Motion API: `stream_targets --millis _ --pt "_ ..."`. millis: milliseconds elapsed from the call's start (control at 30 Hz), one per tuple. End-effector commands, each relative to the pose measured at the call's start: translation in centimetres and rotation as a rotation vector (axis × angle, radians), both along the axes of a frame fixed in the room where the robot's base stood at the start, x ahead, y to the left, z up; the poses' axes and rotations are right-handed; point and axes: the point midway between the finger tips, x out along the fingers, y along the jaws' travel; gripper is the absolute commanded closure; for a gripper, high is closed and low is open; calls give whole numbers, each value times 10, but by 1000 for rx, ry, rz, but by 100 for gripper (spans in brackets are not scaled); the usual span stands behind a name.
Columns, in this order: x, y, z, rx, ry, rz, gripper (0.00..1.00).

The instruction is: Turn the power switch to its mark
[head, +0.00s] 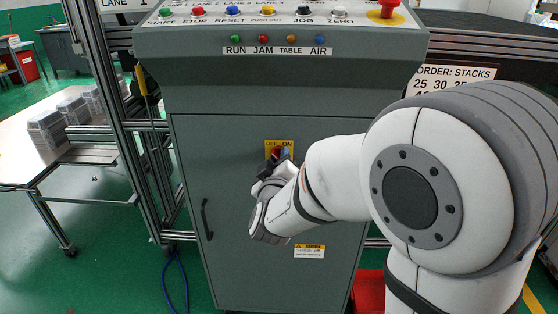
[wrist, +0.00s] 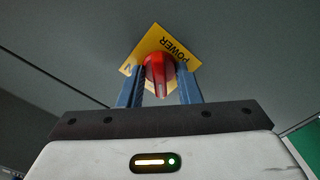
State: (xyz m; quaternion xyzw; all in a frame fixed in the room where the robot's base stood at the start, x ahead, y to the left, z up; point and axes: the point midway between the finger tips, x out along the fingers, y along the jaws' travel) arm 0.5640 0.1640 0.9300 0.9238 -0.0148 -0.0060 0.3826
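The power switch is a red rotary knob (wrist: 158,75) on a yellow plate (wrist: 187,60) marked POWER. In the wrist view the plate looks tilted and its lettering is upside down. In the head view the yellow plate (head: 271,146) with OFF and ON lettering sits on the grey cabinet door, and my gripper mostly hides the knob. My gripper (wrist: 160,82) has one blue finger on each side of the knob. The fingers stand apart, with narrow gaps to the knob's ridge. Contact is not clear. The knob's exact setting against the marks is hard to read.
The grey cabinet (head: 200,130) has a row of buttons and coloured lamps above, and a red mushroom button (head: 389,8) at top right. A black door handle (head: 206,219) is left of the switch. A warning label (head: 309,251) is below. Foil trays (head: 47,128) stand at left.

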Motion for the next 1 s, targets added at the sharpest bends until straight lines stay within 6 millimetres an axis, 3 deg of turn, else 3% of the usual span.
stream_targets --millis 367,767,1000 --pt "0 -1 0 0 1 -1 100" --pt "0 -1 -2 28 0 -1 100" --pt "0 -1 -4 154 -6 -2 100"
